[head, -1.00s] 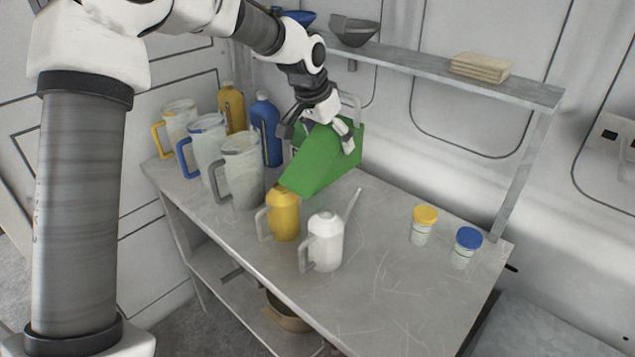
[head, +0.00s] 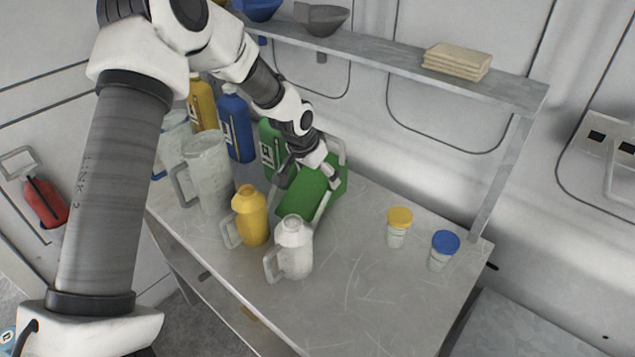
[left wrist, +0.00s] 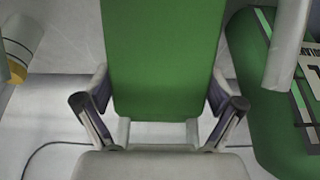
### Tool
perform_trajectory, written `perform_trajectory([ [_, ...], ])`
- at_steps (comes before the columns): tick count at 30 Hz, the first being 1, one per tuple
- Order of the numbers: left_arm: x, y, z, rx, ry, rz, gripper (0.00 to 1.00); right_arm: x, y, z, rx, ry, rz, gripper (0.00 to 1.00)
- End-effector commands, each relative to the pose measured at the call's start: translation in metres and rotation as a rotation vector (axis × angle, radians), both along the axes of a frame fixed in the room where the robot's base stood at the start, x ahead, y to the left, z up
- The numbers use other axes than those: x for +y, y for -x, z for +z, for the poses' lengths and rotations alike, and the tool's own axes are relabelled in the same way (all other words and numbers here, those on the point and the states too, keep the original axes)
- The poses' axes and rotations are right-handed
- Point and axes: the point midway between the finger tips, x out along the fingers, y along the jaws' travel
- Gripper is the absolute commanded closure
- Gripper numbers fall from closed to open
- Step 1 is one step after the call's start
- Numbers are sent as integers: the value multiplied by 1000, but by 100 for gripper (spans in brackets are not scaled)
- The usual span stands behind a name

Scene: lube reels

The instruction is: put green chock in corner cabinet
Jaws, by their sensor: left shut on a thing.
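The green chock (head: 300,197) is a wedge-shaped block with a pale handle-like frame at its back. My left gripper (head: 310,176) is shut on it, over the workbench, behind the yellow and white jugs. I cannot tell whether the chock touches the bench. In the left wrist view the chock (left wrist: 165,55) fills the middle, between the two fingers of the left gripper (left wrist: 160,98). No corner cabinet can be made out for certain. My right gripper is not in view.
A green bottle (head: 271,140) stands close behind the chock. A blue bottle (head: 236,125), a yellow bottle (head: 203,103) and clear jugs stand to the left. A yellow jug (head: 250,215) and white jug (head: 295,248) stand in front. A shelf (head: 385,58) runs above. The bench front (head: 365,310) is clear.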

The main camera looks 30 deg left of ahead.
Motion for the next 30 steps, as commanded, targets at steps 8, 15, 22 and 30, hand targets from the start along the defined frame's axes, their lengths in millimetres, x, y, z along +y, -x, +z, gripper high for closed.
perform_trajectory([
  [8,0,0,-35,-1,0,1,76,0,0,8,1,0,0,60],
  [15,0,-1,-37,-3,-1,0,76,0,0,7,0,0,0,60],
  [22,0,0,-39,0,0,1,0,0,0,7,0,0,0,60],
  [30,0,2,-32,-2,1,0,0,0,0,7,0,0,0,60],
])
